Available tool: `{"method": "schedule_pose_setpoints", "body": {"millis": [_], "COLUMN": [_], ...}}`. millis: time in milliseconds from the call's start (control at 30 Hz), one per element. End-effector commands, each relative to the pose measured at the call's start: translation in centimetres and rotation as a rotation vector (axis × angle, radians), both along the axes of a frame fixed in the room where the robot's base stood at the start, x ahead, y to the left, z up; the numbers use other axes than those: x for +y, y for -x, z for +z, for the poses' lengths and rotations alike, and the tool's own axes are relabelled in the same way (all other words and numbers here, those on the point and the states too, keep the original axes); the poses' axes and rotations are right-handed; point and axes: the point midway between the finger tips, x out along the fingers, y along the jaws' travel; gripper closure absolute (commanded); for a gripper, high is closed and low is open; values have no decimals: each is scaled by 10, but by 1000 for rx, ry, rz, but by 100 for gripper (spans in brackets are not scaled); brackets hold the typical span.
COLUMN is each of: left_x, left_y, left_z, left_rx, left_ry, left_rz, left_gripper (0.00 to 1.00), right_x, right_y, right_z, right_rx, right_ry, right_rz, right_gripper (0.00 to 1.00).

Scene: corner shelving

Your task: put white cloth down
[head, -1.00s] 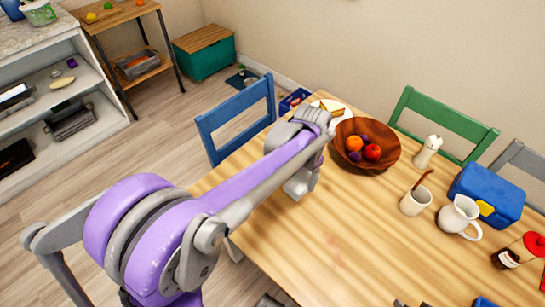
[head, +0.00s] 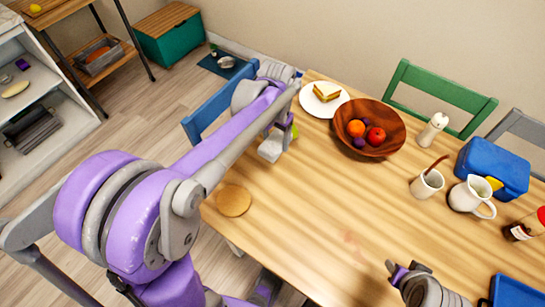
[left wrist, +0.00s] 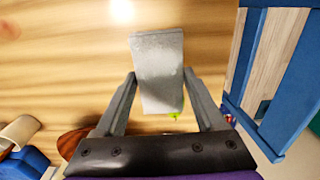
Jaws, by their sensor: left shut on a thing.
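My left gripper (head: 277,138) is over the far left part of the wooden table, near the blue chair. It is shut on a pale, flat white-grey piece, which looks like the white cloth (head: 270,151). In the left wrist view the cloth (left wrist: 157,62) sits between the two fingers of the gripper (left wrist: 160,85), with table wood behind it. I cannot tell whether the cloth touches the table. My right gripper (head: 408,272) shows at the bottom edge; its fingers are too unclear to judge.
A plate with a sandwich (head: 325,97) and a fruit bowl (head: 396,126) stand right of my left gripper. A round tan disc (head: 233,201) lies nearer. The blue chair (head: 205,115) is at the table edge. The table's middle (head: 320,210) is clear.

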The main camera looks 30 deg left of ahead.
Motion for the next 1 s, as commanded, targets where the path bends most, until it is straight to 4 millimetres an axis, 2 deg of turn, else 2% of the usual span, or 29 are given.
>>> {"method": "schedule_pose_setpoints", "body": {"millis": [67,300,467,700,1000], "left_x": [1,1,1,1,1], "left_y": [0,0,0,0,0], "left_z": [-7,-50,-65,-97,-100], "left_rx": [0,0,0,0,0], "left_ry": [0,0,0,0,0], "left_rz": [2,2,2,2,2], "left_gripper": [81,81,81,81,81], "right_x": [0,0,0,0,0], "right_y": [0,1,1,2,2], "right_z": [-1,-6,-7,-11,-11], "right_rx": [0,2,3,4,4], "right_ry": [0,0,0,0,0], "right_rz": [0,0,0,0,0], "right_gripper": [55,55,55,55,55]}}
